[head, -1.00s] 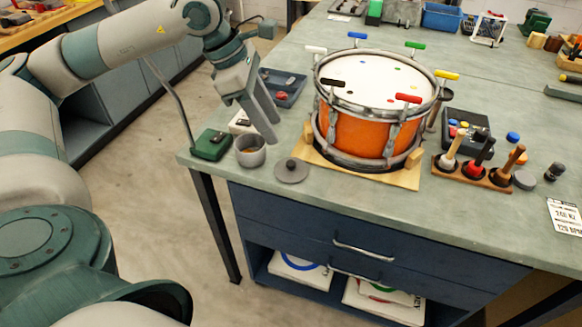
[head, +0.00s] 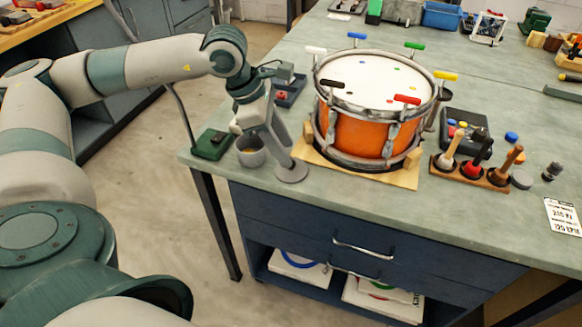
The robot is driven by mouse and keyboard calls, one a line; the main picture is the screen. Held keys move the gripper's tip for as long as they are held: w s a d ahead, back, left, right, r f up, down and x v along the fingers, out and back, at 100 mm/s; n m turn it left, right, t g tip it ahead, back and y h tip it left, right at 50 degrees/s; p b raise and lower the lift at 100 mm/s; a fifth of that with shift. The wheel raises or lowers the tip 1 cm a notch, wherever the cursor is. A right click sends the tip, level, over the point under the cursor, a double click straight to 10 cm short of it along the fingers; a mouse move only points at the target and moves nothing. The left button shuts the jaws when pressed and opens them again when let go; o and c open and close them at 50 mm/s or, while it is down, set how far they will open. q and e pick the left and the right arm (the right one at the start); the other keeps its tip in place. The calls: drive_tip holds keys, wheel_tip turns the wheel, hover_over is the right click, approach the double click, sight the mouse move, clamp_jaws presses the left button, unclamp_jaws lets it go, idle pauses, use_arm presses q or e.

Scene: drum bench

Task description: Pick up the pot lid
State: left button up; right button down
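The pot lid (head: 293,176) is a flat grey disc lying on the bench near its front edge, left of the drum. Its dark knob is hidden behind my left gripper (head: 285,160). The gripper's fingers reach down to the middle of the lid, at the knob. Whether they are apart or closed on the knob cannot be told from this view. The lid looks flat on the bench. The small grey pot (head: 250,158) stands just left of the lid, partly behind the gripper. My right gripper is not in view.
An orange drum (head: 350,131) on a wooden base (head: 404,179) stands close to the right of the lid. A green box (head: 211,144) sits at the bench's left corner. A mallet rack (head: 470,173) stands farther right. The bench's front edge is close by.

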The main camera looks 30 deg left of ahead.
use_arm(q)
drive_tip(key=shift+a+p+x, duration=0.15)
drive_tip(key=shift+p+x, duration=0.05)
drive_tip(key=shift+x, duration=0.85)
drive_tip(key=shift+a+p+x, duration=0.15)
drive_tip(key=shift+p+x, duration=0.05)
drive_tip(key=shift+x, duration=0.85)
drive_tip(key=shift+f, duration=0.1)
clamp_jaws()
